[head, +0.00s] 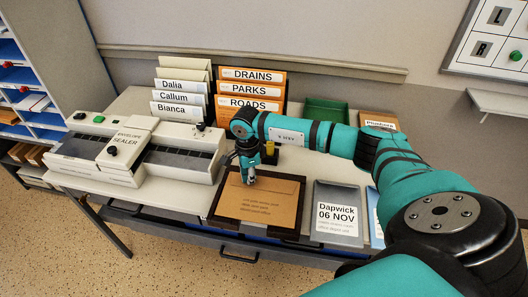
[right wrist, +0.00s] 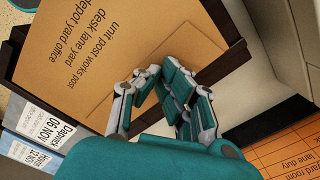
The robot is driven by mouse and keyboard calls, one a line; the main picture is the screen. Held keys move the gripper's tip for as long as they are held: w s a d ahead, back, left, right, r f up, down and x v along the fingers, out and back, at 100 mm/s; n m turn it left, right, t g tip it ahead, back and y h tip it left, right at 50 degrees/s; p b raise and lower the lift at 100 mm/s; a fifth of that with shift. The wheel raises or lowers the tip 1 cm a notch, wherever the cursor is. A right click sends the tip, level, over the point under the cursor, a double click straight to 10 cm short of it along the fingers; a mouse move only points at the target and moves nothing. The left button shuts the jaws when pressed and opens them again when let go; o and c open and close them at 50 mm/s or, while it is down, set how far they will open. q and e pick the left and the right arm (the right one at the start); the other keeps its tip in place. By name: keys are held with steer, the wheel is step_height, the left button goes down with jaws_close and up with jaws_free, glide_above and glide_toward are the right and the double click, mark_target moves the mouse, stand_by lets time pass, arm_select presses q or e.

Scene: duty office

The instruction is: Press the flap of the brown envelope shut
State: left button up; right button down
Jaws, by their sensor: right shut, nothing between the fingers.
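The brown envelope (head: 258,206) lies printed side up in a dark wooden tray (head: 292,232) near the table's front edge. It also shows in the right wrist view (right wrist: 110,22). My right gripper (head: 249,180) points down over the far part of the envelope, fingers shut and empty. In the right wrist view its fingertips (right wrist: 163,72) are close to the envelope's edge; I cannot tell whether they touch it. The gripper covers part of that edge, and I cannot make out how the flap lies. My left gripper is not in view.
A cream envelope sealer (head: 128,148) stands left of the tray. White name files (head: 180,108) and orange files (head: 250,90) stand behind. A grey Dapwick folder (head: 337,228) lies to the right, and a green tray (head: 326,111) sits at the back.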

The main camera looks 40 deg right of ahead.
step_height(320, 180, up, 9)
steer(key=p, duration=0.5)
steer(key=shift+p, duration=0.3)
stand_by(0.7)
